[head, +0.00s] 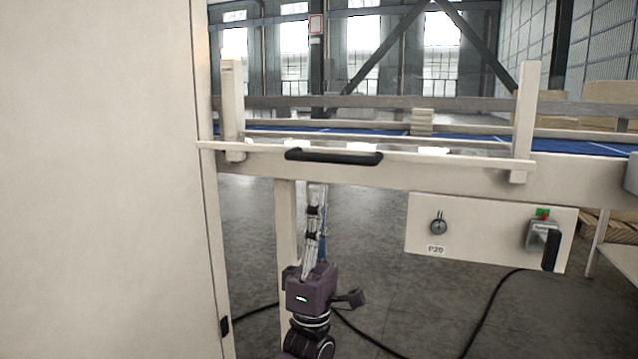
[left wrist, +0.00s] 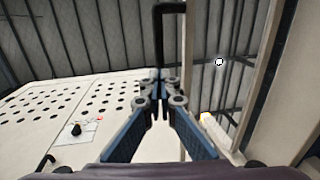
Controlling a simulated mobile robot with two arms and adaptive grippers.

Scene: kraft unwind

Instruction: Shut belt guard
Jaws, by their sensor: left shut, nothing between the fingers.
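The belt guard (head: 450,160) shows as a long beige bar along the near side of the conveyor, between two upright posts. A black handle (head: 334,156) is fixed on its left half. I cannot tell clearly how far open the guard is. My left gripper (head: 318,187) points up from below, just under the handle and the conveyor's side. In the left wrist view, the left gripper (left wrist: 160,76) is shut and empty. There the black handle (left wrist: 158,38) rises behind the fingertips; I cannot tell whether they touch it. My right gripper is out of view.
A control panel (head: 490,232) with a key switch and a black lever hangs under the conveyor at right. A tall beige cabinet (head: 100,180) fills the left. A conveyor leg (head: 286,225) stands behind my left arm. Cables lie on the floor.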

